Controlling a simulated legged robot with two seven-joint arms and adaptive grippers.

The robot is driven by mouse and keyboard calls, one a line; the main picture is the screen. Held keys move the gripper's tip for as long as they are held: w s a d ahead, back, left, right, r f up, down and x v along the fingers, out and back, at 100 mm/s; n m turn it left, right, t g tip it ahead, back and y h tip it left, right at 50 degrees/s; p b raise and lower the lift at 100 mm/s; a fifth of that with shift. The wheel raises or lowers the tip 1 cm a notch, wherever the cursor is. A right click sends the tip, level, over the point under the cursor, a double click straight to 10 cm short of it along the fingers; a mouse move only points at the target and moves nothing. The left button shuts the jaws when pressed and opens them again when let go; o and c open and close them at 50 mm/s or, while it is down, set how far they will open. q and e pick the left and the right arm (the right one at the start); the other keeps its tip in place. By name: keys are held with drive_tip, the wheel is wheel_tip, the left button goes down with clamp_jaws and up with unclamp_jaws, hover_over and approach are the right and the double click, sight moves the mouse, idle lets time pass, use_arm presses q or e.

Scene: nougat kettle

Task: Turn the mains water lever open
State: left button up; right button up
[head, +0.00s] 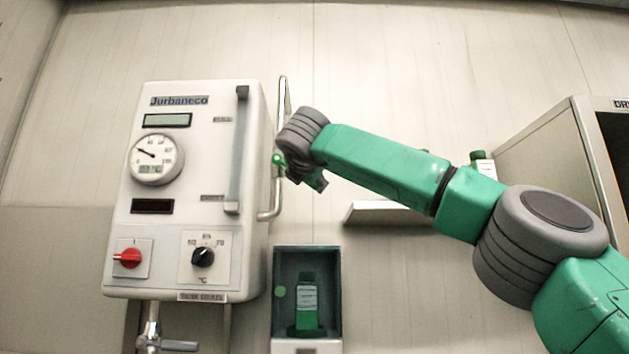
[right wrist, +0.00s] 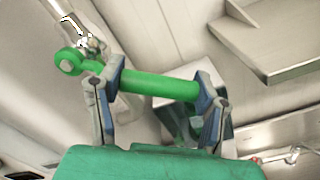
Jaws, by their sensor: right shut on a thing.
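The green lever (right wrist: 150,84) runs from a round green pivot (right wrist: 70,62) on a metal pipe fitting, in the right wrist view. My right gripper (right wrist: 160,95) is shut on the lever, with its fingers along the bar on either side of the middle. In the head view the pivot end of the lever (head: 279,159) shows on the pipe at the boiler's right side. My right gripper (head: 318,182) is there too, and my wrist hides most of the lever. My left gripper is not in view.
The white boiler (head: 222,265) hangs on the wall, with a gauge (head: 157,158), red switch (head: 128,258) and black knob (head: 203,257). A dark box (head: 308,252) holding a green bottle (head: 307,303) is below. A shelf (head: 375,212) and a cabinet (head: 560,150) are at right.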

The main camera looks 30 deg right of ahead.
drive_tip(key=shift+w+a+f+m+b, duration=0.2)
drive_tip(key=shift+f+m+b, duration=0.25)
drive_tip(key=shift+m, duration=0.05)
drive_tip(key=shift+w+a+f+m+b, duration=0.15)
drive_tip(key=shift+a+f+m+b, duration=0.05)
drive_tip(key=shift+f+m+b, duration=0.25)
drive_tip(key=shift+w+a+f+m+b, duration=0.45)
drive_tip(key=shift+a+m, duration=0.4)
drive_tip(key=shift+m, duration=0.6)
drive_tip(key=shift+w+a+f+m+b, duration=0.25)
drive_tip(key=shift+w+a+m+b, duration=0.4)
drive_tip(key=shift+m, duration=0.8)
drive_tip(key=shift+w+a+f+m+b, duration=0.15)
drive_tip(key=shift+w+a+f+m, duration=0.25)
drive_tip(key=shift+a+m, duration=0.85)
drive_tip(key=shift+d+r, duration=0.1)
drive_tip(key=shift+d, duration=0.15)
